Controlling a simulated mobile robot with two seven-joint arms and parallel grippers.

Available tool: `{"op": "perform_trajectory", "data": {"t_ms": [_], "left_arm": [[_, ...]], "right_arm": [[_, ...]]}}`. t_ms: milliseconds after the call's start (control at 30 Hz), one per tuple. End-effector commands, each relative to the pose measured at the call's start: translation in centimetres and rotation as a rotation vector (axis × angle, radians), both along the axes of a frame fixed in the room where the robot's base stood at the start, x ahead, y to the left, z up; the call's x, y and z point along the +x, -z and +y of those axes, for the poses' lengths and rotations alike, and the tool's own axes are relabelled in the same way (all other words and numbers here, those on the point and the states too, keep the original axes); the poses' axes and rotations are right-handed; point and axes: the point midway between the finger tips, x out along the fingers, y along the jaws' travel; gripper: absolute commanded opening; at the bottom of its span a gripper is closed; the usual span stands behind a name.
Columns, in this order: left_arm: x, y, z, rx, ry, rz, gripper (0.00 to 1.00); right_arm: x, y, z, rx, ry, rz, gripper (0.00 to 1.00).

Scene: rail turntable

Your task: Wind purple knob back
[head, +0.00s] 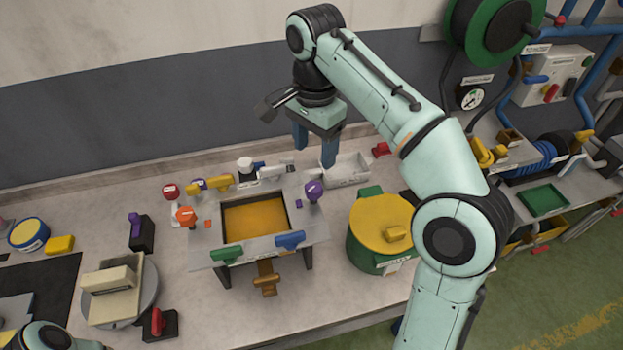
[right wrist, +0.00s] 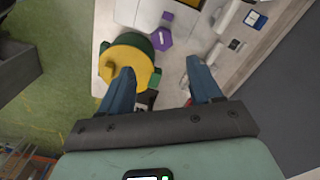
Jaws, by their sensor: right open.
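The purple knob (head: 314,190) stands at the right back corner of a grey table-like frame (head: 318,228) with an orange panel (head: 255,220). In the right wrist view a purple knob (right wrist: 161,39) shows beyond the fingertips. My right gripper (head: 314,149) is open and empty, fingers pointing down, above and behind the knob and apart from it. In the right wrist view its fingers (right wrist: 160,68) are spread with nothing between them. My left gripper is out of view.
A green pot with a yellow lid (head: 375,222) stands right of the frame. A white tray (head: 347,172) lies behind. Orange (head: 186,216), green (head: 226,254) and blue (head: 290,240) parts sit on the frame's edges. A purple-handled dark block (head: 142,235) stands left.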

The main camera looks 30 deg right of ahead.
Motion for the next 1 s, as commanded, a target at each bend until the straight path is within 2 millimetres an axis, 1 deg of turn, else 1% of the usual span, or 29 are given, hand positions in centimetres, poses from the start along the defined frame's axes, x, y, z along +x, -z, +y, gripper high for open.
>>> {"op": "perform_trajectory", "data": {"t_ms": [400,500,600,700,1000], "left_arm": [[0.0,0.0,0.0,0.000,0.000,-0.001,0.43],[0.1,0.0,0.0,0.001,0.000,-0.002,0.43],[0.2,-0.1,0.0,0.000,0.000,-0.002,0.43],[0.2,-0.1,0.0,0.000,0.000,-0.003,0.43],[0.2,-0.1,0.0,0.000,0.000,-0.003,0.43]], "right_arm": [[0.0,8.0,0.0,0.000,0.002,0.003,0.64],[0.0,9.4,-0.1,0.001,0.003,0.001,0.64],[0.0,10.4,0.0,0.001,0.002,0.000,0.64],[0.1,10.9,0.0,0.001,0.002,-0.002,0.64],[0.1,11.2,0.0,0.001,0.002,-0.002,0.64]]}}
